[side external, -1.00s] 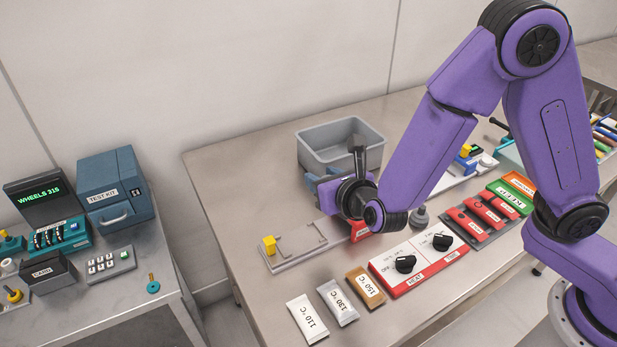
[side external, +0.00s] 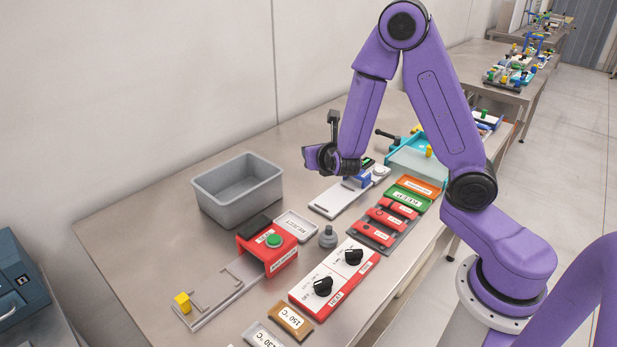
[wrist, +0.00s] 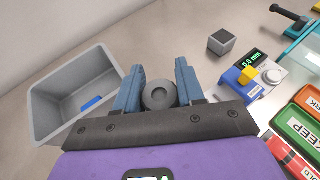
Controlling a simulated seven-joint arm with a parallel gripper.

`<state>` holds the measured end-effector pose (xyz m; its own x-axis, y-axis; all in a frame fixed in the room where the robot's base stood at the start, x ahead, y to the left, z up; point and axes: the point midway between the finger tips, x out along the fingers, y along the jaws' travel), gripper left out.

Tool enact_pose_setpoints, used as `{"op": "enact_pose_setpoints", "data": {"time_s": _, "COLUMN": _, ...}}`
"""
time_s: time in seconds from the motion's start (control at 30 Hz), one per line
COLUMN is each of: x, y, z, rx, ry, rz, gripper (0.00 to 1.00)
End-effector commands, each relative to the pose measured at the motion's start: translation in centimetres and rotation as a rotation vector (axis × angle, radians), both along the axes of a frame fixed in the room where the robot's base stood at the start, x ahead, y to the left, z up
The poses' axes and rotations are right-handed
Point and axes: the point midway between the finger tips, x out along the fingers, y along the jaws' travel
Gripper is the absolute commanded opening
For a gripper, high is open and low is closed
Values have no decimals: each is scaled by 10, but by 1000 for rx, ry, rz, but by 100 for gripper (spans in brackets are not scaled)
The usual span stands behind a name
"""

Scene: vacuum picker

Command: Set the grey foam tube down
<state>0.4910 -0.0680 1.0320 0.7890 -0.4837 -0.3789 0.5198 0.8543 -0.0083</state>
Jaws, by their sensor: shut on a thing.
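In the side view my gripper (side external: 312,155) is above the back part of the table, right of the grey bin. The tube cannot be made out there. Its height above the table is hard to judge.
The grey bin (wrist: 39,113) holds something blue. A small grey block (wrist: 221,41) and a gauge reading 0.0 mm (wrist: 250,65) lie to the right. A red press (side external: 268,246), a reject tray (side external: 297,226) and a grey suction cup (side external: 328,237) stand nearer the front.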

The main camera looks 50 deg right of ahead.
Motion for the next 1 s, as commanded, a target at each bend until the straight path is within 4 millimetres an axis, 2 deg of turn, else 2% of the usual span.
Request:
{"op": "enact_pose_setpoints", "data": {"time_s": 0.03, "x": -4, "y": -20, "z": 0, "rx": 1, "ry": 2, "rz": -32, "gripper": 10}}
{"op": "enact_pose_setpoints", "data": {"time_s": 0.13, "x": -10, "y": -44, "z": 0, "rx": 2, "ry": 2, "rz": -73, "gripper": 10}}
{"op": "enact_pose_setpoints", "data": {"time_s": 0.23, "x": -15, "y": -59, "z": 0, "rx": 2, "ry": 3, "rz": -94, "gripper": 10}}
{"op": "enact_pose_setpoints", "data": {"time_s": 0.37, "x": -11, "y": -68, "z": -3, "rx": 3, "ry": 3, "rz": -107, "gripper": 10}}
{"op": "enact_pose_setpoints", "data": {"time_s": 0.83, "x": 73, "y": -91, "z": -43, "rx": 4, "ry": 4, "rz": -108, "gripper": 10}}
{"op": "enact_pose_setpoints", "data": {"time_s": 1.0, "x": 91, "y": -96, "z": -68, "rx": 2, "ry": 6, "rz": -106, "gripper": 10}}
